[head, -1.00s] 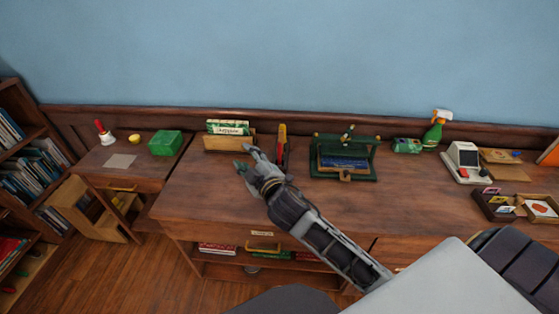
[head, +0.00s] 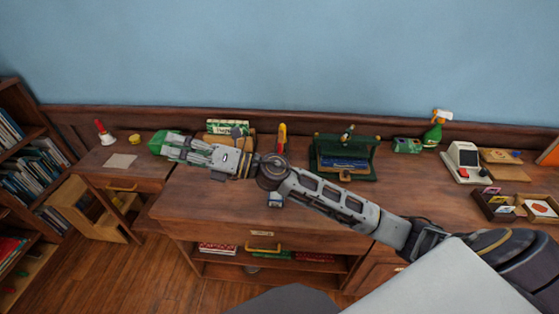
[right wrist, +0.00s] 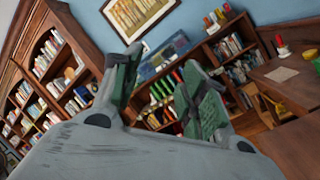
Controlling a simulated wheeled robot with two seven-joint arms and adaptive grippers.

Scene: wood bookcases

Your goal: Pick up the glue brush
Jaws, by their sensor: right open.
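I cannot clearly identify the glue brush in these views. A slim upright red and yellow item (head: 282,134) stands at the back of the long desk, just behind my right wrist; its lower part is hidden, and I cannot tell whether it is the brush. My left gripper is out of view.
On the side desk are a red-handled bell (head: 104,132), a yellow object (head: 134,139) and a paper (head: 120,161). A green press (head: 345,160), spray bottle (head: 433,132), white machine (head: 463,160) and card tray (head: 498,209) stand on the long desk (head: 215,215). Its front is mostly clear.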

